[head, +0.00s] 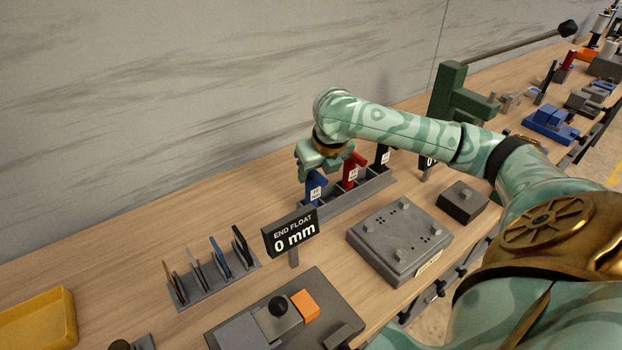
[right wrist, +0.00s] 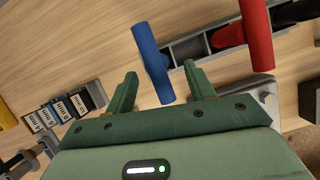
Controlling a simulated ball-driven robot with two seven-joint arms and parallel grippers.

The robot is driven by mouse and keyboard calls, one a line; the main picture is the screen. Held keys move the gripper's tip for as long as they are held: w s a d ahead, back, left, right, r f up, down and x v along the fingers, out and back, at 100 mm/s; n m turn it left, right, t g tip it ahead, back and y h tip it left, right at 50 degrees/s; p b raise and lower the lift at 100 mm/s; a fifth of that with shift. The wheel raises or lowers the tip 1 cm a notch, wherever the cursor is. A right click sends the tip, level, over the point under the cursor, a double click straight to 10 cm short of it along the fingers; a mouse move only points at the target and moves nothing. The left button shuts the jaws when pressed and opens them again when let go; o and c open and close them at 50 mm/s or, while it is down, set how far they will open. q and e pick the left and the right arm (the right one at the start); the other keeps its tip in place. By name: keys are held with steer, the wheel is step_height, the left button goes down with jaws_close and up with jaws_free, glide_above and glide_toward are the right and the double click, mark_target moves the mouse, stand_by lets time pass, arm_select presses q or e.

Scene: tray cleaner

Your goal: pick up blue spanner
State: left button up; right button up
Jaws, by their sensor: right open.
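The blue spanner (head: 313,189) stands at the near left end of a grey rack (head: 345,205), a labelled T-shaped tool. In the right wrist view the blue spanner (right wrist: 153,62) shows its long bar reaching into the gap between my fingers. My right gripper (head: 322,167) is open, just above and behind the blue spanner in the head view. In the right wrist view both fingers of the right gripper (right wrist: 160,78) are apart, one on each side of the blue bar, with no clear contact. My left gripper is not in view.
A red spanner (head: 353,170) and a black one (head: 382,156) stand in the same rack. An "END FLOAT 0 mm" sign (head: 291,236) stands in front. A grey plate with pegs (head: 400,240) lies to the right, a gauge rack (head: 215,280) to the left.

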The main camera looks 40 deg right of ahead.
mark_target(311, 179)
steer(key=b+x, duration=0.1)
steer(key=x, duration=0.3)
steer(key=shift+w+a+f+b, duration=0.1)
steer(key=shift+w+f+b, duration=0.2)
steer(key=shift+w+b, duration=0.05)
steer(key=shift+s+r, duration=0.1)
steer(key=shift+r, duration=0.05)
steer(key=c, duration=1.2)
